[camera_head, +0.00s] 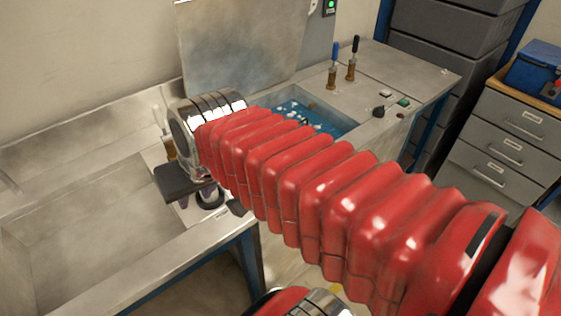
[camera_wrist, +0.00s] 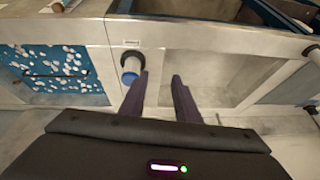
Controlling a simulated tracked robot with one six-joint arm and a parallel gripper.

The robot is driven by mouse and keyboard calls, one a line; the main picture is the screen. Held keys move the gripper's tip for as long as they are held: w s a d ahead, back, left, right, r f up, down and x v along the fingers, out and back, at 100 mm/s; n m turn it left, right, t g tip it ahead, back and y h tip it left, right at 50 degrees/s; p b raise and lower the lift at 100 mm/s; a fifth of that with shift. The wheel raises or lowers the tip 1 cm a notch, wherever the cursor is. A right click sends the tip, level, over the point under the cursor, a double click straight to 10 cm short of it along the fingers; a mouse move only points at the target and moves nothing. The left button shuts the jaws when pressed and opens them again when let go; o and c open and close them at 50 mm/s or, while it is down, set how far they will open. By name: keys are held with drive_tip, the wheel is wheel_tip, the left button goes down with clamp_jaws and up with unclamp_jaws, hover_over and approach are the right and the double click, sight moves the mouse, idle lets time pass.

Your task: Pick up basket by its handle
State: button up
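No basket can be made out for certain in either view. In the wrist view, a blue basin (camera_wrist: 70,62) with many small white pieces lies at the left, with a thin dark bar across it. That basin (camera_head: 300,113) also shows in the head view, partly hidden behind my red arm. My gripper (camera_wrist: 160,92) has its two dark fingers apart with nothing between them. The left fingertip is close to a black ring with a blue and white cylinder (camera_wrist: 130,77) in the picture; whether they touch cannot be told.
An empty metal sink (camera_head: 85,225) lies left of my gripper. A raised metal lid (camera_head: 235,45) stands at the back. Grey drawers (camera_head: 505,140) are at the right.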

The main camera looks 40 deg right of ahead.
drive_tip(key=w+d+f+m, duration=0.2)
drive_tip(key=w+d+m, duration=0.4)
drive_tip(key=d, duration=0.4)
drive_tip(key=w+d+f+m, duration=0.2)
drive_tip(key=w+d+m, duration=0.2)
drive_tip(key=w+d, duration=0.6)
drive_tip(key=d+f+m, duration=0.3)
drive_tip(key=d+f, duration=0.2)
drive_tip(key=d, duration=0.7)
drive_tip(key=s+d+f+m+t+h, duration=0.1)
drive_tip(key=d+f+m, duration=0.3)
drive_tip(key=d, duration=0.8)
drive_tip(key=shift+s+d+f, duration=0.25)
drive_tip(key=shift+d+f, duration=0.05)
drive_tip(key=shift+f, duration=0.35)
drive_tip(key=x, duration=0.8)
drive_tip(key=shift+w+f, duration=0.15)
drive_tip(key=shift+w, duration=0.2)
